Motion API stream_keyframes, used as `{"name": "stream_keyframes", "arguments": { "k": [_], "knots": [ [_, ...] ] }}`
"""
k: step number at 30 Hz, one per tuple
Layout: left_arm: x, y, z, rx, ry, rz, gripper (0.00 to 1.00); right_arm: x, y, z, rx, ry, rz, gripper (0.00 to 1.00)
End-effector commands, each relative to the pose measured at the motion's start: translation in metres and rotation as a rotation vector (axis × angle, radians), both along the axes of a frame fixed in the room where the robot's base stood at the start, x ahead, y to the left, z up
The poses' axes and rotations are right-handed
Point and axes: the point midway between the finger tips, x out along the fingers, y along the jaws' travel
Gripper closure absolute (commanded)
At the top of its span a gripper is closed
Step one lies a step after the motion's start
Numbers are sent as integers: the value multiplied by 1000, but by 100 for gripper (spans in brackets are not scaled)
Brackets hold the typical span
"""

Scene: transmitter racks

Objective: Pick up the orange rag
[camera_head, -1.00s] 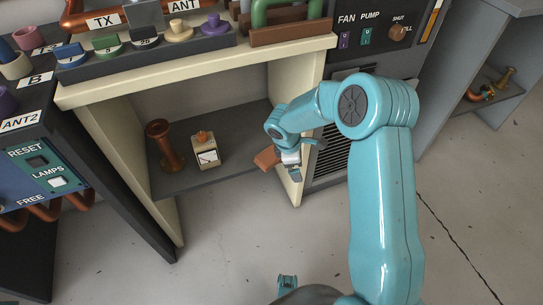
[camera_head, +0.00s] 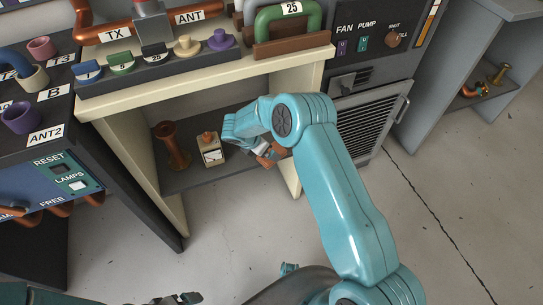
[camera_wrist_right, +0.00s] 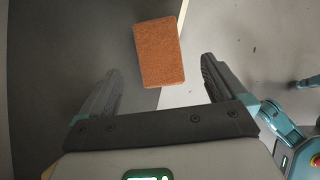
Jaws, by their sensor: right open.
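The orange rag (camera_wrist_right: 158,52) is a flat, rectangular orange-brown piece in the right wrist view, near the edge of a dark shelf. In the head view it shows partly behind my right gripper (camera_head: 262,149), at the shelf's right end. My right gripper also shows in the wrist view (camera_wrist_right: 159,72), open, its fingers on either side of the rag's near end with gaps between. It does not hold the rag. My left gripper (camera_head: 182,299) shows at the bottom edge of the head view; its jaws are too small and cut off to judge.
On the shelf (camera_head: 185,181) stand a brown spool-shaped piece (camera_head: 172,147) and a small cream gauge box (camera_head: 212,151), left of my right gripper. The cream bench leg (camera_head: 291,178) is close on the right. A vented cabinet panel (camera_head: 368,116) is further right. Open floor lies in front.

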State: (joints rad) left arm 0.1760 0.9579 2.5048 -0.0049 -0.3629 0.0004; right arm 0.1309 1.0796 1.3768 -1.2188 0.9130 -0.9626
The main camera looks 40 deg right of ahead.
Motion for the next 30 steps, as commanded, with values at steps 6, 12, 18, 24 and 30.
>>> {"name": "stream_keyframes", "arguments": {
  "k": [6, 12, 18, 24, 30],
  "knots": [
    [0, 0, -4, 0, -1, 0, 4, 2, -6, -13, 0, 0, 0, 2],
    [0, 0, -16, 0, -1, 0, 4, 5, -19, -42, 1, 1, -2, 2],
    [0, 0, -17, 0, -1, 0, 4, 7, -26, -52, 0, -1, 0, 2],
    [0, 0, -17, 0, -1, 0, 4, 7, -26, -51, 0, -1, 0, 2],
    [0, 0, -19, 0, 0, 0, 4, 7, -26, -53, 0, -1, 0, 2]
  ]
}}
